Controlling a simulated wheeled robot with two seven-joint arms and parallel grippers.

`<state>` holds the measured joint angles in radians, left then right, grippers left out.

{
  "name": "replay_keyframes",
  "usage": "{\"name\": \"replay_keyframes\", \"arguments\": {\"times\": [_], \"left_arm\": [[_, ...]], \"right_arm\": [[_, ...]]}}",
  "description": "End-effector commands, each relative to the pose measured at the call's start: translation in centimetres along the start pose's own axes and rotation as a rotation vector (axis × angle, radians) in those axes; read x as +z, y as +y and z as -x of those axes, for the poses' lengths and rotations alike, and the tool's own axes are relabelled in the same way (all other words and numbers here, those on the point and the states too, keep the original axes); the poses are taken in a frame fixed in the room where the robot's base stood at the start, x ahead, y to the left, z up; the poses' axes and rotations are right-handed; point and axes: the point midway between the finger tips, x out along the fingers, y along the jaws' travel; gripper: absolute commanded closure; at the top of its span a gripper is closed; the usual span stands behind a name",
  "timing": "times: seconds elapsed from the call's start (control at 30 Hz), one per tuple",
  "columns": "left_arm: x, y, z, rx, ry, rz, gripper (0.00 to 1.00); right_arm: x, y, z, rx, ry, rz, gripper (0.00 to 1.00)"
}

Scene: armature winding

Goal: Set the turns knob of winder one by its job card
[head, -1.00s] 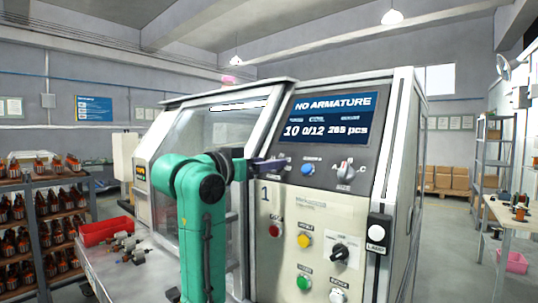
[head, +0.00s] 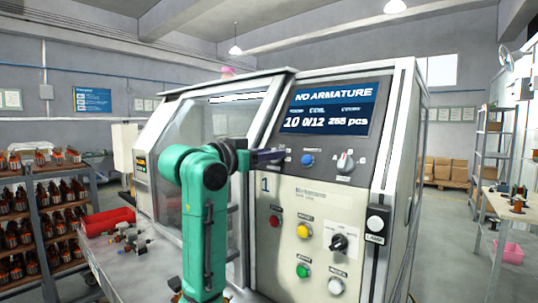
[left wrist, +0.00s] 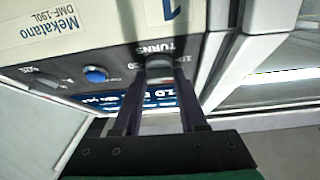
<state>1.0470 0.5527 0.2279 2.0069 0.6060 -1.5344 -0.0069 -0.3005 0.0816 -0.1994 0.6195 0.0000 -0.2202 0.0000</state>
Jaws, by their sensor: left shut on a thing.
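Winder one (head: 263,187) is the pale machine with a "1" on its front. Its screen (head: 328,106) reads "NO ARMATURE", with 10, 0/12 and a pieces count below. The turns knob (left wrist: 158,66), under the label TURNS, shows between my fingers in the left wrist view. In the head view my gripper hides it. My left gripper (head: 272,156) is shut on the turns knob at the panel, and its fingers (left wrist: 155,105) reach up to it in the wrist view. I cannot make out a job card. My right gripper is not in view.
Right of the turns knob are a blue button (head: 307,160) and a grey selector (head: 345,162). Red, yellow and green buttons and a black switch (head: 339,243) sit lower. A red tray (head: 108,220) lies at left near a shelf of armatures (head: 50,205).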

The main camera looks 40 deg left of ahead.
Motion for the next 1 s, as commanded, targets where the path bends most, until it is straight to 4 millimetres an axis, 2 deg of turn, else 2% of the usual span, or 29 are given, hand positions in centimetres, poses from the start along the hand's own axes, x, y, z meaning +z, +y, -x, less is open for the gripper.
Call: {"name": "replay_keyframes", "arguments": {"times": [0.37, 0.7, 1.0], "left_arm": [[-0.1, -0.3, 0.1, 0.15, 0.0, -0.219, 1.0], [-0.4, -0.4, 0.0, 0.309, 0.001, -0.441, 1.0], [-0.3, -0.5, 0.0, 0.392, 0.002, -0.558, 1.0]], "right_arm": [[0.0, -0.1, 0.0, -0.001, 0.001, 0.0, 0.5], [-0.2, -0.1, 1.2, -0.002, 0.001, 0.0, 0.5], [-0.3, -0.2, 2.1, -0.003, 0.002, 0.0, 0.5]]}}
